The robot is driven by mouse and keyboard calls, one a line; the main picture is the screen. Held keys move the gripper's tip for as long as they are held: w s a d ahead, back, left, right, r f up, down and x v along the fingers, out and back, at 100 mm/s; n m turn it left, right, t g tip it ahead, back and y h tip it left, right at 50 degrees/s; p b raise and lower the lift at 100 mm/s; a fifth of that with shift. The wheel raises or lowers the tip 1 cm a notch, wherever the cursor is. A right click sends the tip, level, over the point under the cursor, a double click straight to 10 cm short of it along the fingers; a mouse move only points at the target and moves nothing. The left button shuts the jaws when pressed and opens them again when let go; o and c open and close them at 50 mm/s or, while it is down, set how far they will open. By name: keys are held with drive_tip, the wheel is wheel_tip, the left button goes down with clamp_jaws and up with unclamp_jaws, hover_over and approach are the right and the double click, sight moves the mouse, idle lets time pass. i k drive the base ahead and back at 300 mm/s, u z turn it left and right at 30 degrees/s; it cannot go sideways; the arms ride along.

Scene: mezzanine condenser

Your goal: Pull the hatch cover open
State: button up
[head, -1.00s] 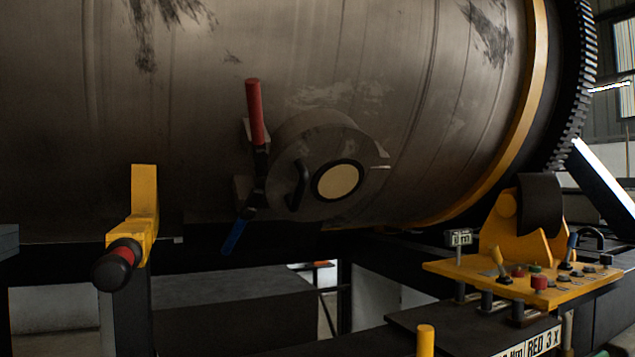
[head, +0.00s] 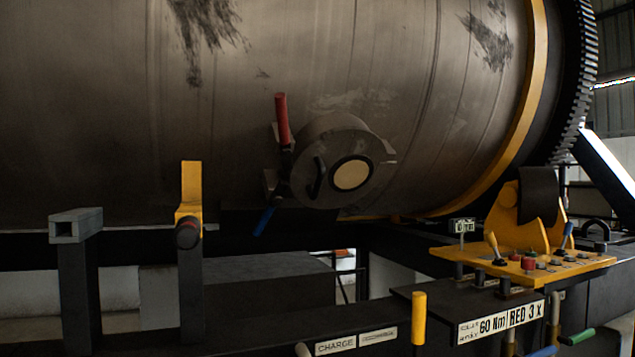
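The hatch cover (head: 331,142) is a round metal disc on the side of the big drum (head: 330,60), with a pale circle ringed in black at its right. A dark curved handle (head: 319,176) stands on its left half. A lever with a red upper grip (head: 282,118) and a blue lower end (head: 264,222) sits along the cover's left edge. The cover lies against the drum and looks closed. My gripper is not in view.
A yellow bracket (head: 191,185) on a dark post and a grey square-topped post (head: 76,225) stand at the left. A yellow control panel (head: 520,262) with knobs is at the right. A dark bench with signs and a yellow peg (head: 419,318) runs along the front.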

sight(337, 168)
drive_tip(key=z, duration=0.75)
drive_tip(key=i, duration=0.75)
drive_tip(key=u, duration=0.5)
